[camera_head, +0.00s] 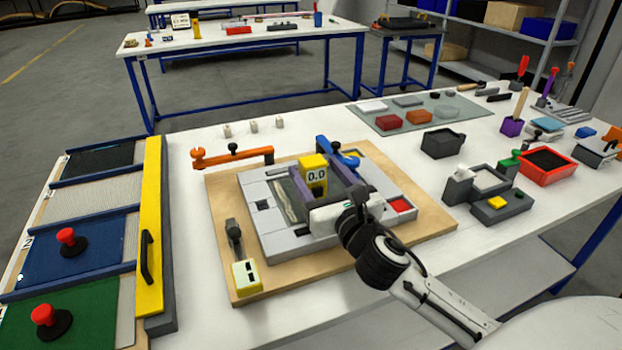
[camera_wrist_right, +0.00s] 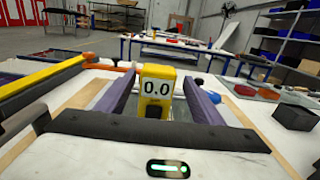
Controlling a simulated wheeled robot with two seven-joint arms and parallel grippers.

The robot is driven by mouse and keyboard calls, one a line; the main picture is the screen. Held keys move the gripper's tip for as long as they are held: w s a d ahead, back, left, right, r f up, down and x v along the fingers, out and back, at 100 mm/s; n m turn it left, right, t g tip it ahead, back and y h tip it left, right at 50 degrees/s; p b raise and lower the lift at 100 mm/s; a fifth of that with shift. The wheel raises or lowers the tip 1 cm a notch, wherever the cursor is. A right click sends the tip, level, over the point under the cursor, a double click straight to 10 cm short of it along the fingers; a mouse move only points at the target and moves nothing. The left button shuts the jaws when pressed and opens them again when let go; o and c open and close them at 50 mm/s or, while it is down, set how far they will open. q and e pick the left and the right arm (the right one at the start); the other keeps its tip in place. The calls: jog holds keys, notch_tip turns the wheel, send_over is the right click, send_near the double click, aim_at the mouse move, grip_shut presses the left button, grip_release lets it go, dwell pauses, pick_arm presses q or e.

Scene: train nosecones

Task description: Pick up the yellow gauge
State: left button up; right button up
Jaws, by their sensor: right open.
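The yellow gauge (camera_head: 314,172) stands upright on the grey fixture (camera_head: 270,243) on a wooden board. Its display reads 0.0. It also shows in the right wrist view (camera_wrist_right: 157,84), between the two purple fingers. My right gripper (camera_head: 322,187) is open, with a finger on each side of the gauge. In the right wrist view the fingers (camera_wrist_right: 158,95) stand apart, with a gap on either side of the gauge. The lower part of the gauge is partly hidden by my gripper in the head view. My left gripper is not in view.
An orange clamp arm (camera_head: 235,156) and a blue clamp (camera_head: 340,155) stand at the fixture's back edge. A cream block (camera_head: 246,275) sits at its front left. A yellow bar with a black handle (camera_head: 149,230) lies left.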

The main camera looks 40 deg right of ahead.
jog(key=shift+a+x, duration=0.1)
jog(key=shift+x, duration=1.3)
jog(key=shift+a+x, duration=0.15)
jog(key=shift+x, duration=1.25)
jog(key=shift+r+p, duration=0.1)
jog(key=shift+p, duration=0.2)
jog(key=c, duration=1.4)
